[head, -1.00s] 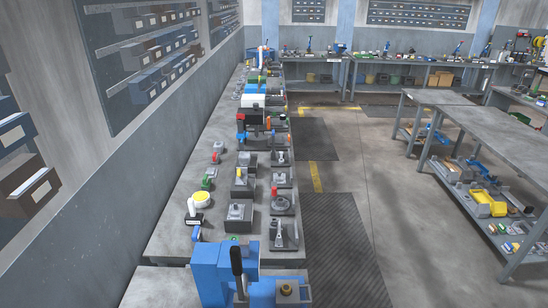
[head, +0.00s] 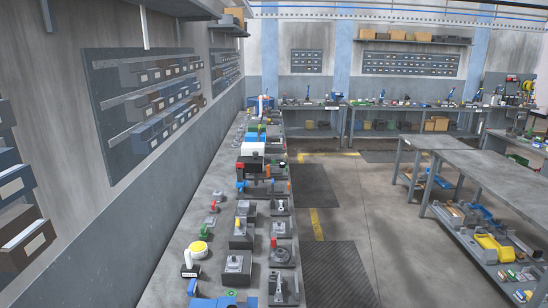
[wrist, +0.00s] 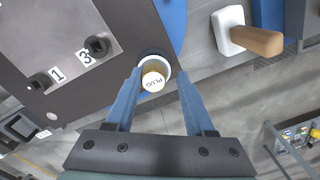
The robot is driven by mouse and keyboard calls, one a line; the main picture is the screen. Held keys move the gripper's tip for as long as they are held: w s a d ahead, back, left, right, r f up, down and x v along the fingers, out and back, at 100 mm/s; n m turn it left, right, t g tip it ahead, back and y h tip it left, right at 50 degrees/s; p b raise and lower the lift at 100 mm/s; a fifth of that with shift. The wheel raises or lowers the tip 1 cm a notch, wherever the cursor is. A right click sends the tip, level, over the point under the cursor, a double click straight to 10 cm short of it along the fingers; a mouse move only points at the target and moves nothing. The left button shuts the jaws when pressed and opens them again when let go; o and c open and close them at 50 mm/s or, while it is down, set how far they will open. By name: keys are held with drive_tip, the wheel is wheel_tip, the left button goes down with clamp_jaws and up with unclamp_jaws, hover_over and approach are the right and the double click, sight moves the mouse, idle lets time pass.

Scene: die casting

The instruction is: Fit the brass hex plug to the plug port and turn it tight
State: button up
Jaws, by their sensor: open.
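The brass plug (wrist: 154,73), with a white round face marked PLUG, sits in a pale ring near the edge of a dark plate (wrist: 120,20) in the wrist view. Whether that ring is the plug port or a holder I cannot tell. My gripper (wrist: 160,72) is open, with its two blue fingers pointing toward the plug, one on each side. I cannot tell whether they touch it. In the head view my gripper is not seen, and only the top of a blue fixture (head: 212,301) shows at the bottom edge.
A grey panel (wrist: 60,30) bears dark sockets labelled 1 and 3. A white block with a wooden handle (wrist: 258,40) stands right of the plug. In the head view, the long bench (head: 188,235) holds several small fixtures. Open floor (head: 340,215) lies to its right.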

drive_tip(key=shift+s+a+f+g, duration=0.3)
drive_tip(key=shift+s+f, duration=0.3)
drive_tip(key=shift+s, duration=0.15)
drive_tip(key=r+p, duration=0.2)
drive_tip(key=shift+w+r+p, duration=0.25)
drive_tip(key=shift+r+p, duration=0.1)
wheel_tip(320, 180, up, 4)
drive_tip(key=p, duration=0.3)
drive_tip(key=shift+w+d+r+p, duration=0.1)
drive_tip(key=shift+p, duration=0.25)
drive_tip(key=shift+r, duration=1.25)
